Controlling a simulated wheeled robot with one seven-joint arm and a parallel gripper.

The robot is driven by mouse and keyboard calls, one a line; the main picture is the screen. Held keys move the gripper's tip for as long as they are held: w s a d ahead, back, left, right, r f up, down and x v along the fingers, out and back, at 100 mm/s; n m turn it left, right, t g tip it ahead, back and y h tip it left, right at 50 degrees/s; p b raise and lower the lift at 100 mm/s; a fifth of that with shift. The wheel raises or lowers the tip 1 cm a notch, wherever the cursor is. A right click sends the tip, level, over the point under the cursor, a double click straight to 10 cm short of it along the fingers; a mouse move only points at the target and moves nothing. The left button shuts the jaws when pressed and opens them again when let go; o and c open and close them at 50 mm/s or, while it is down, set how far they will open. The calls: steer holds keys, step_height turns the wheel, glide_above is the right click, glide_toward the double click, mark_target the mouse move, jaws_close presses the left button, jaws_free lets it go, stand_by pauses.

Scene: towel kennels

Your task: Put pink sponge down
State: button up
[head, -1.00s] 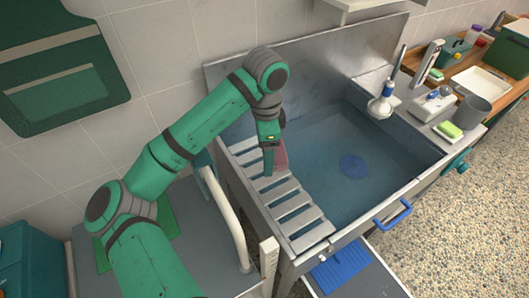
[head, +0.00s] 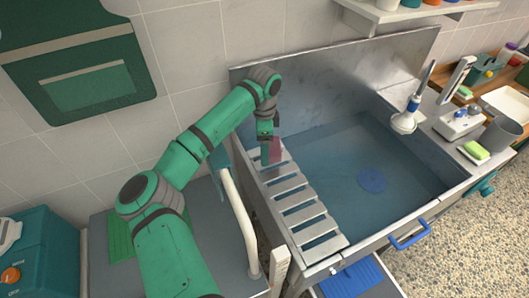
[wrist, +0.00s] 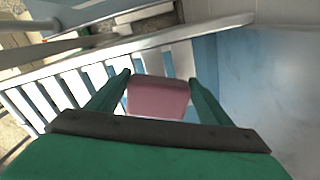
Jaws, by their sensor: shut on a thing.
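The pink sponge (wrist: 158,96) is between the two green fingers of my gripper (wrist: 160,88) in the wrist view. In the head view the sponge (head: 275,149) shows beside the fingers of my gripper (head: 268,157). My gripper is shut on it and points down over the far part of the slatted rack (head: 308,215) on the left side of the tub. I cannot tell whether the sponge touches the slats.
The steel tub (head: 335,150) has a blue round drain piece (head: 372,180). A shower head (head: 404,122), a grey cup (head: 503,134) and a green-yellow sponge (head: 473,151) are on its right side. A white curved rail (head: 240,220) stands left of the rack.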

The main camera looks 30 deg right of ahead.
steer(key=shift+w+d+f, duration=0.15)
steer(key=shift+f, duration=0.15)
steer(key=shift+d+f, duration=0.2)
steer(key=shift+f, duration=1.3)
steer(key=shift+f, duration=0.1)
steer(key=o, duration=1.1)
steer(key=shift+f, duration=0.1)
step_height(320, 180, up, 12)
steer(key=shift+r, duration=0.2)
